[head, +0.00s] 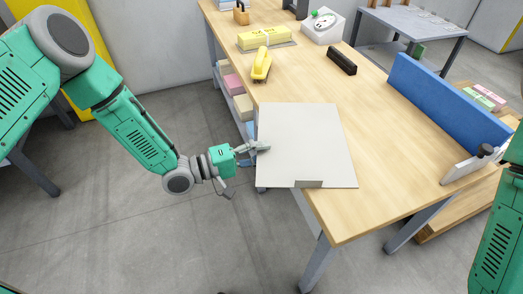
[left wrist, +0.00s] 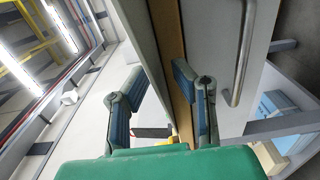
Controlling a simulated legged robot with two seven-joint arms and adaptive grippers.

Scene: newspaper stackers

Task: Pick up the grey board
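The grey board (head: 305,140) lies flat on the wooden table, its left part sticking out past the table's left edge. A small grey clip-like strip sits at its front edge. My left gripper (head: 252,153) is at the board's left edge, one finger over the top face and the other lower, beside or under the edge. My right gripper is out of view.
The wooden table (head: 385,190) holds a yellow stapler-like tool (head: 261,65), a yellow package (head: 263,38), a black block (head: 342,61) and a white device (head: 322,25) behind the board. A blue panel (head: 445,105) stands along the right edge. Shelves with paper stacks are below left.

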